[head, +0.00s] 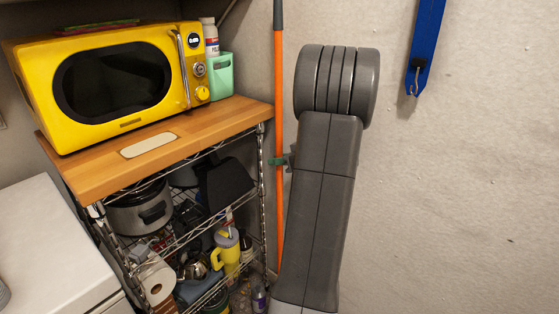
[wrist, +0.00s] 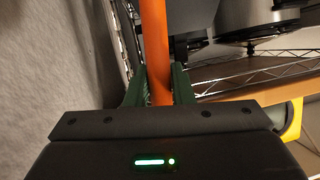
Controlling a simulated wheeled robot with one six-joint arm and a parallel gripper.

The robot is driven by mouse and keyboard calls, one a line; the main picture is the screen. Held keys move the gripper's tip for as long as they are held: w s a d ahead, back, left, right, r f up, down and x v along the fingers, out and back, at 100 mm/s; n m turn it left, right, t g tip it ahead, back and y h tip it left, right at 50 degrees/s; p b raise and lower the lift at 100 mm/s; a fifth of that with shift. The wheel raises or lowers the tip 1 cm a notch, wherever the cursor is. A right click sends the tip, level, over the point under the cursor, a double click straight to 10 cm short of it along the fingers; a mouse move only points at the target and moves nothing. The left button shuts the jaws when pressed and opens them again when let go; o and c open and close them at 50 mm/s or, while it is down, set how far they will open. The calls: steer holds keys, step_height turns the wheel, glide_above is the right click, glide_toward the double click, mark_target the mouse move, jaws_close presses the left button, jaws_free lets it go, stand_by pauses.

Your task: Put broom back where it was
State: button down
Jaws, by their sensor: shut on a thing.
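The broom shows as a long orange handle (head: 279,110) with a grey upper end, standing nearly upright beside the wire shelf and close to the wall. Its lower end is hidden behind my arm. My gripper (head: 283,160) is around the handle at about the height of the wooden top. In the wrist view, the orange handle (wrist: 154,50) runs between the green fingers of my gripper (wrist: 158,88), which are shut on it. The broom's head is not visible in either view.
A wire shelf with a wooden top (head: 180,140) stands at left, holding a yellow microwave (head: 105,85) and several items below. A white appliance (head: 50,250) is at lower left. A blue strap (head: 424,45) hangs on the wall. The wall at right is otherwise bare.

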steer(key=shift+f, duration=0.15)
steer(key=c, duration=1.3)
jaws_free()
steer(key=shift+o, duration=0.2)
steer(key=shift+r, duration=0.25)
steer(key=v, duration=1.2)
steer(key=shift+f, duration=0.15)
steer(key=x, duration=1.2)
steer(key=shift+w+a, duration=0.1)
steer(key=shift+r, duration=1.4)
